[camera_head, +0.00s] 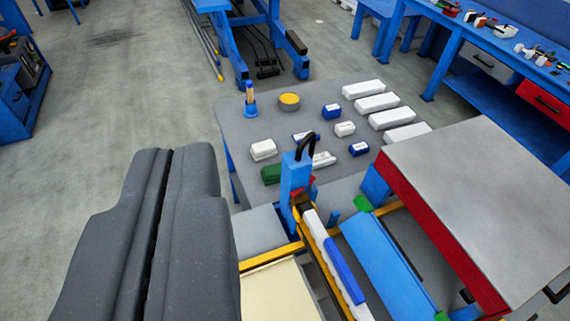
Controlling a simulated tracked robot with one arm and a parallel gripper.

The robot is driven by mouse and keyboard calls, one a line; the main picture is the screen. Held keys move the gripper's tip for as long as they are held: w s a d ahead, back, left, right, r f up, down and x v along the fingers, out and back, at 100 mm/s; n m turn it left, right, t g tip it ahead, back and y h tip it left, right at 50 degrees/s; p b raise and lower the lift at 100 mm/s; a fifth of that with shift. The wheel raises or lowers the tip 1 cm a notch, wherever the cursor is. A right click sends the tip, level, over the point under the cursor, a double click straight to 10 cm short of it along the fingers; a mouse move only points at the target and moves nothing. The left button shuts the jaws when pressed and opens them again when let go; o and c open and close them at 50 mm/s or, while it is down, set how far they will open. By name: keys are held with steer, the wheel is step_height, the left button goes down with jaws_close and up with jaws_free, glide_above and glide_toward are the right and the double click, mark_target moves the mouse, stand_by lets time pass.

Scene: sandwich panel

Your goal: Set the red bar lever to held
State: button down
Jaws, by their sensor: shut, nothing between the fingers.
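My gripper (171,155) fills the lower left as two thick dark grey fingers side by side, shut with nothing between them. A small red piece (302,188) shows at the blue upright block (294,174) right of my gripper; it may be the red bar lever, but it is too small and partly hidden to tell its shape or position. A black loop handle (306,147) stands on top of that block. My gripper appears left of the block, with a gap between them in the picture.
Right of the block are white and blue rails (340,265), a blue panel (385,265) and a red-sided box with a grey top (480,200). A grey table (235,125) behind holds white and blue packs. A cream board (280,293) lies below. Floor at the left is clear.

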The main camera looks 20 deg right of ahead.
steer(key=shift+w+r, duration=0.1)
steer(key=shift+w, duration=0.1)
